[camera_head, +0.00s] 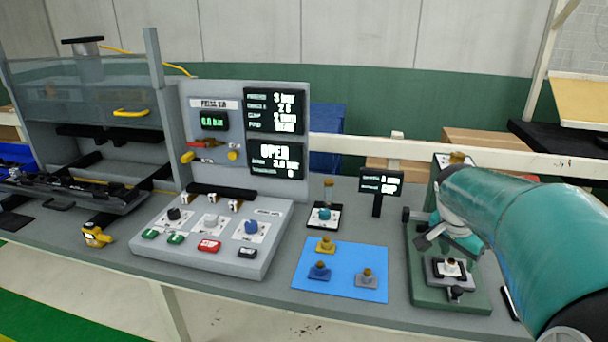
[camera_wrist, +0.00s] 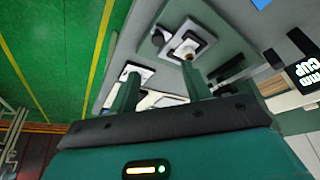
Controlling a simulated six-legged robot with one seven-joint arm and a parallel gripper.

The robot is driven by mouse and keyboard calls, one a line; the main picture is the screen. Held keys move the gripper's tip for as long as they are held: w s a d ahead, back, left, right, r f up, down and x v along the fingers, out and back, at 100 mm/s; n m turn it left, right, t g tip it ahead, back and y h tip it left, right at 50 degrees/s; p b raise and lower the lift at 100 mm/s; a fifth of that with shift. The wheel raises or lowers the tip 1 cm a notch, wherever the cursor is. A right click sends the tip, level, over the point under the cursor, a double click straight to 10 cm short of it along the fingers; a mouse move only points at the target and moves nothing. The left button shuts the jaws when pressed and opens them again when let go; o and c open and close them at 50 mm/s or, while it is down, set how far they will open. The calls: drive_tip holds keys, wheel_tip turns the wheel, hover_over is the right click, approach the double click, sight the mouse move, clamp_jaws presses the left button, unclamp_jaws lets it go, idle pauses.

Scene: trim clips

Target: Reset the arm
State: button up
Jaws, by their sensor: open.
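My teal arm reaches in from the right in the head view and hides part of the green test stand (camera_head: 425,290). In the wrist view my gripper (camera_wrist: 161,74) is open, with its two green fingers apart and nothing clearly held between them. The small clamp block (camera_wrist: 187,47) of the stand lies just beyond the fingers. In the head view that block (camera_head: 449,269) sits on the stand below the arm's end. Whether the fingers touch the stand cannot be told.
A blue mat (camera_head: 340,285) holds a yellow clip (camera_head: 326,245), a blue clip (camera_head: 319,271) and a grey clip (camera_head: 367,278). A small display (camera_head: 381,183) stands beside the arm. A control box (camera_head: 215,230) and press (camera_head: 85,110) stand left.

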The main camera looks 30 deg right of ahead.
drive_tip(key=w+a+n+t+y, duration=0.1)
drive_tip(key=w+a+n, duration=0.2)
drive_tip(key=a, duration=0.4)
drive_tip(key=w+a+r+n+t+y, duration=0.1)
drive_tip(key=w+a+n+t, duration=0.15)
drive_tip(key=a, duration=0.45)
drive_tip(key=w+a+n+t+y, duration=0.1)
drive_tip(key=w+a+n, duration=0.25)
drive_tip(key=a, duration=0.45)
drive_tip(key=s+a+n+t+y, duration=0.1)
drive_tip(key=s+a+n, duration=0.2)
drive_tip(key=a+n, duration=0.6)
drive_tip(key=a, duration=1)
drive_tip(key=shift+s+y, duration=0.15)
drive_tip(key=shift+y, duration=0.15)
drive_tip(key=shift+r, duration=0.1)
drive_tip(key=shift+c, duration=0.5)
drive_tip(key=shift+c, duration=0.8)
drive_tip(key=shift+d, duration=0.1)
